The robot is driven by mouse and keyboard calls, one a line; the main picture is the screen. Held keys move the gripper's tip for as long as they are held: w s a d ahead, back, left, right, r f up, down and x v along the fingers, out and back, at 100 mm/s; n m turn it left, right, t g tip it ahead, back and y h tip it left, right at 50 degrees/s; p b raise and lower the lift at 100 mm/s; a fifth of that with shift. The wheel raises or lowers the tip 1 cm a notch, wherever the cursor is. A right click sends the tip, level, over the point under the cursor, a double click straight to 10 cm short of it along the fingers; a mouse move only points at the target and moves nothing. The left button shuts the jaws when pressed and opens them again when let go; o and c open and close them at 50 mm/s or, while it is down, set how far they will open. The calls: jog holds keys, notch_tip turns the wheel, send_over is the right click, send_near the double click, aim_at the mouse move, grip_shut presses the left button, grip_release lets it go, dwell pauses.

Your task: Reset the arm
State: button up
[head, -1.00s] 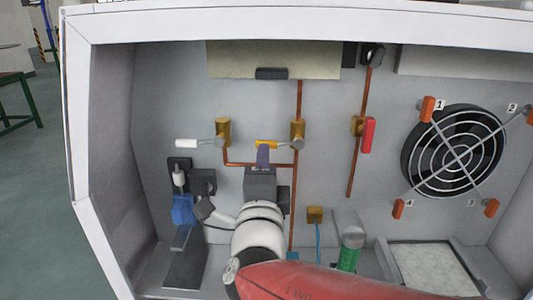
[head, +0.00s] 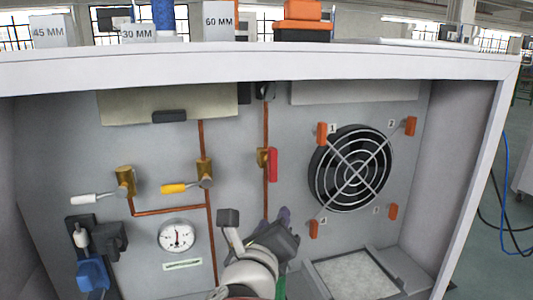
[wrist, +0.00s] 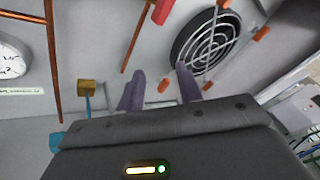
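My gripper (head: 276,219) is inside the white cabinet, in front of the back panel, below the red-handled valve and left of the fan. In the wrist view its two purple fingers (wrist: 160,88) stand apart with nothing between them, so it is open and empty. Part of my white arm shows below it in the head view. The yellow-handled valve (head: 204,174) is up and to the left of the gripper, clear of it, with its handle pointing left.
The cabinet also holds a white-handled valve (head: 124,182), a red-handled valve (head: 267,160), a round gauge (head: 177,235), a fan (head: 350,168) with orange clips and a blue plug (head: 92,275). Labelled boxes (head: 219,22) stand on the cabinet top (head: 250,67).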

jog(key=s+d+f+m+g+h, duration=0.2)
jog(key=s+d+f+m+g, duration=0.15)
jog(key=d+m, duration=0.5)
jog(key=s+d+f+m+g+h, duration=0.2)
jog(key=d+f+m+g, duration=0.15)
jog(key=d+m, duration=0.5)
jog(key=s+f+m+g+y, duration=0.2)
jog(key=s+m+y, duration=0.1)
jog(key=m, duration=0.9)
jog(key=s+a+f+m+g+y, duration=0.1)
jog(key=s+m, duration=0.5)
jog(key=m, duration=0.6)
notch_tip(320, 180, down, 3)
jog(key=g+y, duration=0.1)
jog(key=y, duration=0.2)
jog(key=shift+s+a+r+m+y, duration=0.15)
jog(key=shift+a+m+y, duration=0.05)
jog(key=shift+m+y, duration=0.1)
